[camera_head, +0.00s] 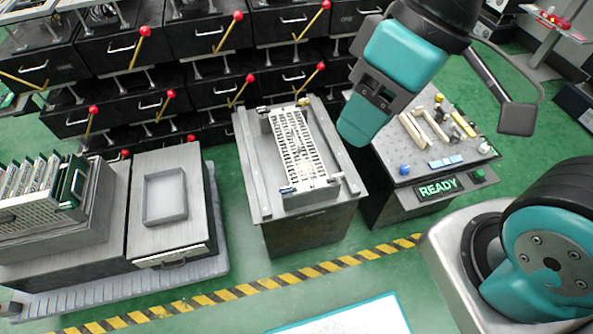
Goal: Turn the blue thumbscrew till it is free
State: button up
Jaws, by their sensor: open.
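A small blue thumbscrew (287,189) sits at the near left corner of a pale slotted plate (297,142). The plate lies on a grey fixture table (251,165) in the middle. My gripper (362,118) is at the end of my teal and black arm, above and right of the plate, apart from the thumbscrew. It is open and nothing shows in it; its fingertips are hard to make out.
A bench (408,193) with loose parts, blue knobs (404,169) and a green READY sign (437,187) stands right. Left is an empty grey tray (165,196) beside a rack of boards (40,200). Red-knobbed levers (229,30) line the back.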

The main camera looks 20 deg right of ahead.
aim_at(287, 189)
jog(key=u, duration=2.35)
jog(key=i, duration=0.95)
jog(key=z, duration=1.9)
